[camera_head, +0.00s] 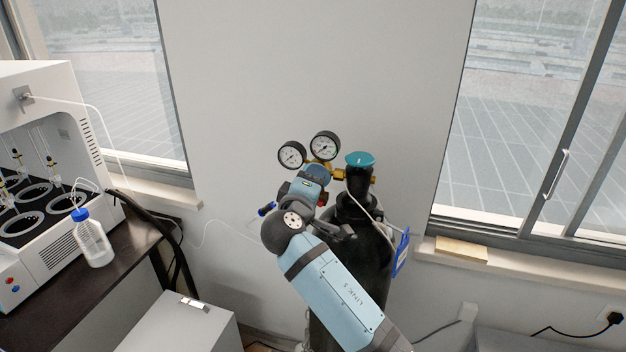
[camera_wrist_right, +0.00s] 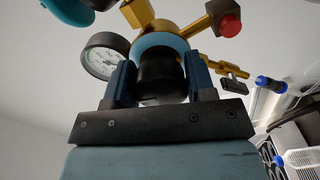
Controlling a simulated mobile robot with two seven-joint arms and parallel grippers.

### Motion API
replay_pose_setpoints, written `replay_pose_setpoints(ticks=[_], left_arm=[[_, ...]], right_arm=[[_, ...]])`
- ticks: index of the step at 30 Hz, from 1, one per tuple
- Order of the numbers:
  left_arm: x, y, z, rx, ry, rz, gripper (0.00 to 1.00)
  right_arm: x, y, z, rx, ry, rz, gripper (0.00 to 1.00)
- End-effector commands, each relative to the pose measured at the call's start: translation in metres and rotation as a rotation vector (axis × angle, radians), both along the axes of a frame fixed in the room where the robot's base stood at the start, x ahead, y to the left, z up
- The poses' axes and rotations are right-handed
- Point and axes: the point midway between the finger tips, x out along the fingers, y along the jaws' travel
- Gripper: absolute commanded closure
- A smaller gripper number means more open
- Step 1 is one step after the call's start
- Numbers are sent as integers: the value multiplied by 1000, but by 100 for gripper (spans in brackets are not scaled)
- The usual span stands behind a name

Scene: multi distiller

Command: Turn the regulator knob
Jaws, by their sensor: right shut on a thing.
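The regulator with its two round gauges (camera_head: 323,147) sits on top of a black gas cylinder (camera_head: 375,255) near the middle of the head view. In the right wrist view the regulator knob (camera_wrist_right: 162,78) is black and round, in front of a brass body with a blue ring. My right gripper (camera_wrist_right: 162,82) has one finger on each side of the knob and is shut on it. In the head view my right arm and hand hide the knob and the fingertips. My left gripper is not in view.
A teal-topped valve (camera_head: 360,159) stands right beside the regulator. A blue tag (camera_head: 401,251) hangs on the cylinder. At left, a white distiller (camera_head: 60,115) and a blue-capped bottle (camera_head: 92,240) stand on a dark table. A grey box (camera_head: 185,325) is below.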

Motion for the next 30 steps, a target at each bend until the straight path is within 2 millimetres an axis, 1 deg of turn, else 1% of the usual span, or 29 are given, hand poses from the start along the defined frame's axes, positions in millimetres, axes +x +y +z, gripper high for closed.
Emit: replay_pose_setpoints(ticks=[8, 20, 21, 23, 24, 30], left_arm=[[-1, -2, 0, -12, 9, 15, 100], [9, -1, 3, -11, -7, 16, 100], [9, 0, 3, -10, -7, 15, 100], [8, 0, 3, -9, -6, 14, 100], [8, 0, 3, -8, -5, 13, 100], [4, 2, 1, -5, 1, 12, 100]], right_arm=[[0, 0, 1, -53, 15, 0, 73], [0, 0, 1, -58, 16, 1, 73], [0, 0, 1, -58, 16, 1, 43], [0, 0, 1, -58, 16, 1, 29], [0, 0, 1, -58, 16, 0, 25], [0, 0, 1, -57, 17, 1, 25]])
